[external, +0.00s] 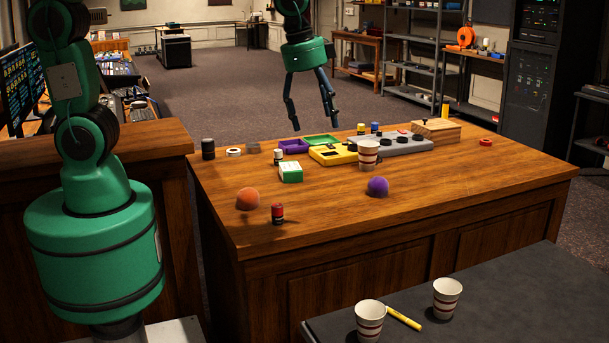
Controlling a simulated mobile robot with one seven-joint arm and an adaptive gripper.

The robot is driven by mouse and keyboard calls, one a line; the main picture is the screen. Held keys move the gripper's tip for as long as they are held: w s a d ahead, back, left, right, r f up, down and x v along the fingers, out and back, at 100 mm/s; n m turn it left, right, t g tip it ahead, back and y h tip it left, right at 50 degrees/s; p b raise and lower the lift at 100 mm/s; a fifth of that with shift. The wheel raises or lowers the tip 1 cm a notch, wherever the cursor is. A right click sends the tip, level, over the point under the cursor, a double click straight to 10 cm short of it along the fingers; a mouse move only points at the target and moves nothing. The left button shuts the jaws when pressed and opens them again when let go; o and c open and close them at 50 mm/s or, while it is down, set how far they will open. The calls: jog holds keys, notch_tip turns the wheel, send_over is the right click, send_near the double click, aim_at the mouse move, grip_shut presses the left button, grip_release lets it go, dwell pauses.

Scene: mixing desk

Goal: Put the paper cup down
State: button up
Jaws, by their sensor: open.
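A white paper cup with dark red bands (368,156) stands upright on the wooden desk (330,215), close to the grey box with black knobs. Two similar paper cups stand upright on the dark table at the front, one on the left (369,322) and one on the right (446,299). My gripper (313,126) hangs above the far part of the desk with its fingers pointing down. It is open and empty, up and to the left of the cup on the desk, and apart from it.
A yellow box (333,154), a grey knob box (405,144), a purple tray (293,146) and a green-and-white box (290,172) crowd the desk's far half. The desk's front right is clear.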

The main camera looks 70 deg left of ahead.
jog(key=s+a+r+n+t, duration=0.1)
jog(key=s+a+r+n, duration=0.3)
jog(key=s, duration=0.8)
jog(key=s+a+r+n+t, duration=0.2)
jog(key=s+a+r+n, duration=0.3)
jog(key=s+a, duration=0.7)
notch_tip(320, 180, up, 3)
jog(key=shift+a+f+y, duration=0.15)
jog(key=shift+a+y, duration=0.15)
jog(key=shift+y, duration=0.1)
